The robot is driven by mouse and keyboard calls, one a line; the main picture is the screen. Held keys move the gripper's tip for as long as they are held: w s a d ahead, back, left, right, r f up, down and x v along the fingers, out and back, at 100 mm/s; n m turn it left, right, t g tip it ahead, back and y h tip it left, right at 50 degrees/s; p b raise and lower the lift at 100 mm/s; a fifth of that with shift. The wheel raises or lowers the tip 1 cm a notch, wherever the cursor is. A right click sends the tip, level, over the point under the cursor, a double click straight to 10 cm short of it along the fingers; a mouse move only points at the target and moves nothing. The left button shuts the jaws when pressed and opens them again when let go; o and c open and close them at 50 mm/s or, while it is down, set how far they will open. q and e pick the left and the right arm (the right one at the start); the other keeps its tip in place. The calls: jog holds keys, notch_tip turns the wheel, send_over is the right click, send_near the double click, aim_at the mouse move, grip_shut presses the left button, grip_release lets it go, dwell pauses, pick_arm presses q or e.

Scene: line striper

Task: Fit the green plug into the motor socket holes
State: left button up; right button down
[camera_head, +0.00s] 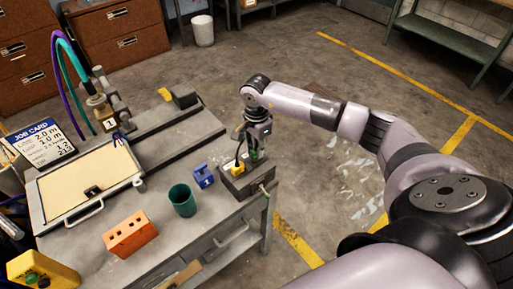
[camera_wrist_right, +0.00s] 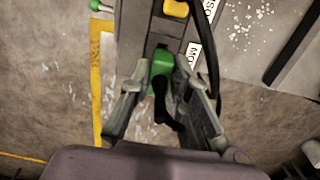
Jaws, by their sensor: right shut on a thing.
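The green plug (camera_head: 254,154) is between the fingers of my right gripper (camera_head: 257,146), at the back right end of the dark socket box (camera_head: 247,186). In the right wrist view my right gripper (camera_wrist_right: 160,78) is shut on the green plug (camera_wrist_right: 161,64), with a black cable trailing from it. The socket box (camera_wrist_right: 133,30) shows there with a partly hidden white label beginning "MO". The plug's front is close to the box; its prongs and the holes are hidden, so I cannot tell whether they meet. My left gripper is not in view.
A yellow plug (camera_head: 238,168) sits on the same box, beside the green one. A blue block (camera_head: 203,177), a green cup (camera_head: 182,202) and an orange holed block (camera_head: 129,236) stand left on the bench. A green-tipped lever (camera_head: 267,191) sticks out at the box's right.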

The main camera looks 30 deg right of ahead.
jog(key=shift+s+f+b, duration=0.1)
jog(key=shift+f+b, duration=1.05)
jog(key=shift+b, duration=0.05)
dwell(0.6)
jog(key=c, duration=1.4)
grip_release()
jog(key=shift+o, duration=0.5)
jog(key=shift+o, duration=1.1)
jog(key=shift+r, duration=0.15)
jog(key=shift+r+p, duration=1.9)
jog(key=shift+r, duration=1.5)
